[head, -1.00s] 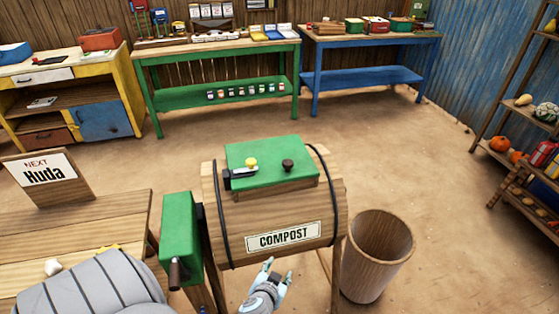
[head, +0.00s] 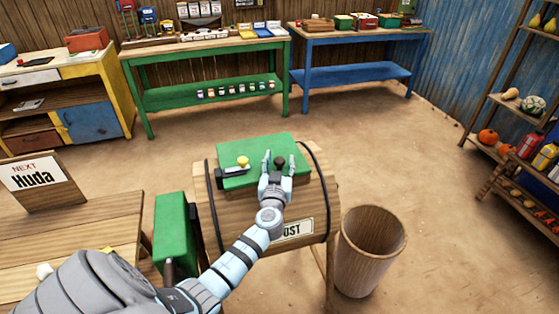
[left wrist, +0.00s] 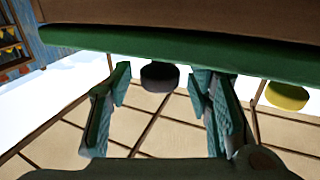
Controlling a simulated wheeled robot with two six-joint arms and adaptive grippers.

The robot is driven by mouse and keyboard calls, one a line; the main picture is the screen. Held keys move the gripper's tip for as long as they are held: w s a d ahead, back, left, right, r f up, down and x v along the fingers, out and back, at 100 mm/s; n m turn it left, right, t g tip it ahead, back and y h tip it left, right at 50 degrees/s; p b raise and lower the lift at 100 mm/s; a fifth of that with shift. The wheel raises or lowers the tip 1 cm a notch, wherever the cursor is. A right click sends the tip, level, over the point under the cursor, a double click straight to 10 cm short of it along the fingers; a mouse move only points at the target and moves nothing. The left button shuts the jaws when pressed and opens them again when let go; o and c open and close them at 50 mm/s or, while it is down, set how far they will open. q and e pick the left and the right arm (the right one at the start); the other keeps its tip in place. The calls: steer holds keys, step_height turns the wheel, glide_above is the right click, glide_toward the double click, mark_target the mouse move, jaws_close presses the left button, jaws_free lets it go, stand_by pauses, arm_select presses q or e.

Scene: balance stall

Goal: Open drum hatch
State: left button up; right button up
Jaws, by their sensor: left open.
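The wooden compost drum (head: 322,205) stands in front of me, its label partly hidden behind my left arm. Its green hatch (head: 234,180) lies closed on top, with a black latch and a yellow knob (head: 243,162) at the left and a dark knob (head: 280,162) to the right. My left gripper (head: 279,164) is open over the hatch, its fingers on either side of the dark knob in the head view. In the left wrist view the dark knob (left wrist: 159,76) shows between the open fingers, and the yellow knob (left wrist: 287,96) is off to the right. My right gripper is out of view.
A wooden bin (head: 370,252) stands right of the drum. A green box with a crank (head: 175,232) is at the drum's left end, beside a wooden table (head: 80,232). Open floor lies behind the drum, before the green bench (head: 205,98).

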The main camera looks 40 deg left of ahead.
arm_select(q)
steer(key=shift+w+a, duration=0.2)
steer(key=shift+w, duration=0.1)
jaws_close()
